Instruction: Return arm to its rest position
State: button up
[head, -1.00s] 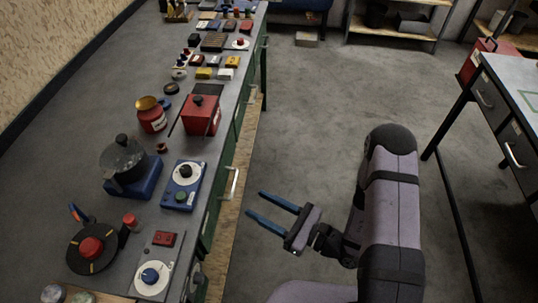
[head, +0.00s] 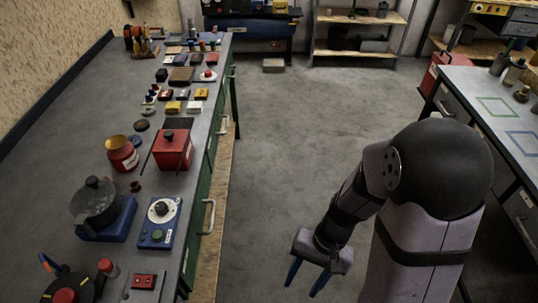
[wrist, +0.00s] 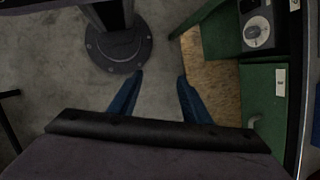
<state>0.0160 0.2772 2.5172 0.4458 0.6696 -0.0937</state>
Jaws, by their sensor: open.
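My gripper (head: 306,279) is open and empty in the head view. Its two blue fingers point down over the bare grey floor, to the right of the long workbench. In the wrist view my gripper (wrist: 160,88) shows its fingers apart, with only floor and the edge of a wooden board between and beyond them. My arm is folded at the right of the head view, with the dark elbow close to the camera. Nothing is held.
The long workbench (head: 62,150) at left carries a red box (head: 173,150), a pot (head: 95,203) and a blue device (head: 160,224). A second table (head: 463,87) stands at right. Shelves (head: 358,47) stand at the back. The floor (head: 290,130) between is clear.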

jog(key=w+d+r+n+t+h, duration=0.35)
jog(key=w+d+r+t, duration=0.2)
jog(key=w, duration=0.45)
jog(key=s+d+r+g+p, duration=0.1)
jog(key=s+r+g, duration=0.1)
jog(key=s, duration=0.4)
jog(key=shift+s+r+p, duration=0.3)
jog(key=shift+r+p, duration=0.1)
jog(key=shift+r, duration=0.4)
